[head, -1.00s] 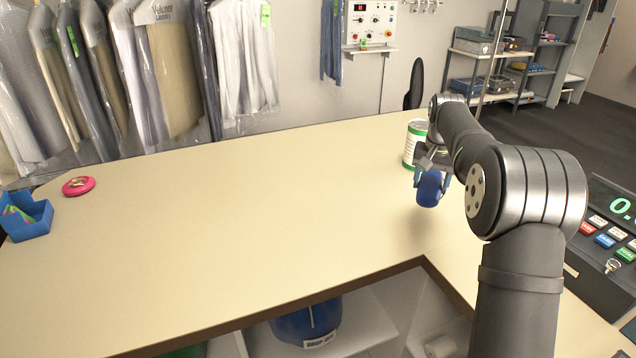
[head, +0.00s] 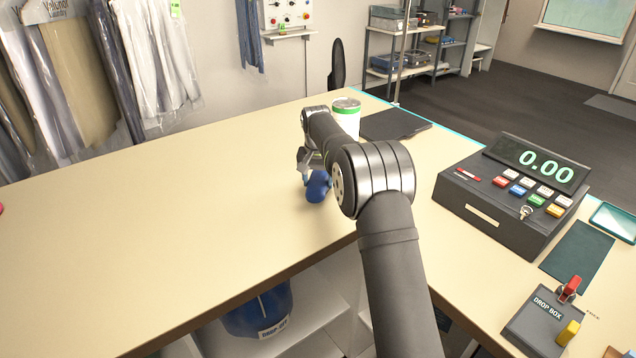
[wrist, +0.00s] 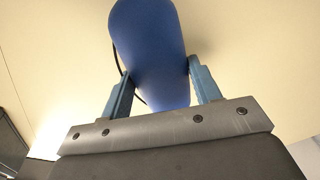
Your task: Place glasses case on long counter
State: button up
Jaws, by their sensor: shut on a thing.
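The glasses case (head: 318,187) is a rounded blue object in the head view, just above or at the counter surface. My gripper (head: 308,166) is shut on it. In the wrist view the blue case (wrist: 150,50) stands out between the two fingers of my gripper (wrist: 158,75), with a thin dark cord or loop at its left side. The long counter (head: 160,210) is a wide cream top below and around the gripper. I cannot tell whether the case touches the counter.
A white and green can (head: 346,118) and a dark flat pad (head: 395,124) are behind my arm. A blue bag (head: 258,312) sits on a shelf below.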

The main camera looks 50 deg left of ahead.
aim_at(317, 182)
jog(key=shift+f, duration=0.5)
jog(key=shift+f, duration=0.15)
jog(key=o, duration=1)
jog(key=r, duration=0.8)
jog(key=s+d+r, duration=0.1)
jog(key=r, duration=0.3)
jog(key=shift+r, duration=0.15)
